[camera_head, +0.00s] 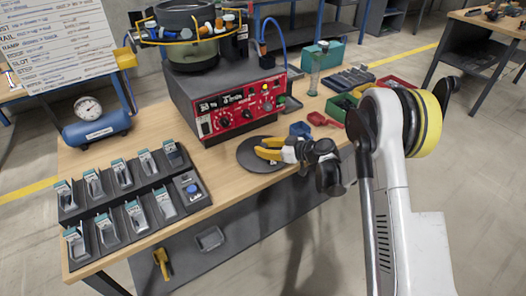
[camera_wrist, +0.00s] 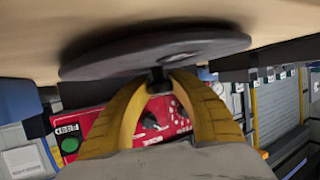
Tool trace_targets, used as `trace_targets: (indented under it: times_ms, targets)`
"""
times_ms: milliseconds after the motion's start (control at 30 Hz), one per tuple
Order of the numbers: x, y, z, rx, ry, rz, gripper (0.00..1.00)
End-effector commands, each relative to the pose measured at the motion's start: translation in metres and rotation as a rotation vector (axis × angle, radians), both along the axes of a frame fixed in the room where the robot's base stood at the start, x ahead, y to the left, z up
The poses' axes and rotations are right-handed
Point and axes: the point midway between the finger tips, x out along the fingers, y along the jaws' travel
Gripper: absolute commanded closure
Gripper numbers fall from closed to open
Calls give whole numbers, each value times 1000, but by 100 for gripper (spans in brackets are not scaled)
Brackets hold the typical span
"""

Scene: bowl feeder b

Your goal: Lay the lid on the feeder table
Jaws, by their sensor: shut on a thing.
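The lid (camera_head: 248,160) is a flat dark grey disc. In the head view it is over the wooden feeder table (camera_head: 232,198), in front of the red control panel. My gripper (camera_head: 262,148) has yellow fingers and is shut on the lid's small dark knob. In the wrist view the fingertips (camera_wrist: 160,78) close on the knob, and the lid (camera_wrist: 110,62) is level, very near the wood, with a dark shadow beside it. I cannot tell whether it touches the table. The fingers hide part of the lid in the head view.
The feeder's control box (camera_head: 236,117) with its bowl (camera_head: 192,55) stands just behind the lid. A blue bin (camera_head: 300,130) and a red part (camera_head: 322,120) lie to the right. Holder racks (camera_head: 130,200) stand at left, a blue air tank (camera_head: 97,130) behind them. Bare wood lies between racks and lid.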

Motion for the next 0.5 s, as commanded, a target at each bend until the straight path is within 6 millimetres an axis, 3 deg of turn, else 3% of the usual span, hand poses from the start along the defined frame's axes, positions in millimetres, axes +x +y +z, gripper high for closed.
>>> trace_targets:
  times_ms: [333, 367, 400, 433, 500]
  targets:
    - [0, 0, -4, 1, 0, 0, 100]
    - [0, 0, -4, 0, 0, 0, 74]
    - [0, 0, -4, 0, 0, 0, 62]
    - [0, 0, -4, 0, 0, 0, 54]
    - [0, 0, -3, 0, 0, 0, 54]
